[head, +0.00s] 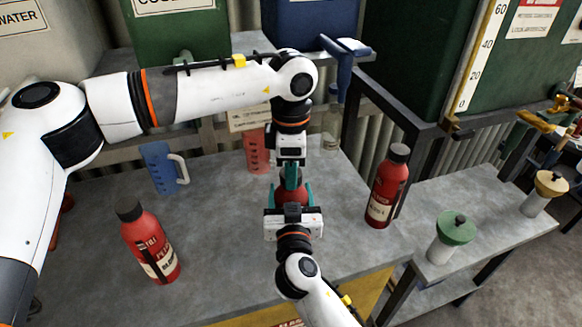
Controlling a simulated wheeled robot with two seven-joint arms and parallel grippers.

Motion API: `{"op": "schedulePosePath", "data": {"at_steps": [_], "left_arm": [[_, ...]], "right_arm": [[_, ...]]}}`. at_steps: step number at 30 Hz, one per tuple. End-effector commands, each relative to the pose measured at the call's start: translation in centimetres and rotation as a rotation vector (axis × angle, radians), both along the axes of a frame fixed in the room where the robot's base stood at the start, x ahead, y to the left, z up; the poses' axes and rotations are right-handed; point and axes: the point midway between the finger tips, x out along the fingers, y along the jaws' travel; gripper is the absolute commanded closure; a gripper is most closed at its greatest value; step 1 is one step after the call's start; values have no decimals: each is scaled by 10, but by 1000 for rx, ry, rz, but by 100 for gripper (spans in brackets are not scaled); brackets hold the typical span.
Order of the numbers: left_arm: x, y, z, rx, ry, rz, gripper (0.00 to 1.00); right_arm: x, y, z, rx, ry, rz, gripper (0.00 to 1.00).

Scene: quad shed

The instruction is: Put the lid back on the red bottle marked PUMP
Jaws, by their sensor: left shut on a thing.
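A red bottle (290,194) stands at the middle of the grey bench, its label hidden by my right gripper. My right gripper (290,193) comes from the front, with its teal fingers on either side of the bottle's body, shut on it. My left gripper (291,178) points down right above the bottle's top. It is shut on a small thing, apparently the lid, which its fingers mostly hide. I cannot tell whether the lid touches the bottle's neck.
A red bottle with a dark cap (152,246) stands at the left and another red bottle (388,187) at the right. Behind are a blue jug (160,168) and a red measuring cup (257,151). Green-topped (451,240) and yellow-topped (545,193) containers stand on the right bench.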

Motion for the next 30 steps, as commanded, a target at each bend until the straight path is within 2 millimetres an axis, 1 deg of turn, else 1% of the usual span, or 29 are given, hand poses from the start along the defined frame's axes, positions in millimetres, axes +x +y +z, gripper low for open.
{"op": "schedulePosePath", "data": {"at_steps": [1,5,6,8,9,17,20,23,27,30], "left_arm": [[1,1,0,-1,-3,-42,90],[1,1,1,0,-4,-31,90],[1,1,1,0,-4,-30,58],[1,1,1,0,-3,-30,48],[1,1,1,0,-3,-30,41],[1,0,1,0,-2,-30,41],[1,0,4,0,-3,-30,41],[1,0,14,0,-4,-30,41],[1,0,33,-1,-3,-30,41],[1,0,44,0,-3,-31,41]], "right_arm": [[0,0,1,0,-3,1,100],[0,0,1,0,-3,1,100],[0,0,1,0,-3,1,100],[0,0,1,0,-3,1,100],[0,0,1,0,-3,1,100],[0,0,1,0,-2,1,100],[0,0,1,0,-2,1,100],[0,0,1,0,-2,1,100],[0,0,1,0,-2,1,100],[0,0,1,0,-2,1,100]]}}
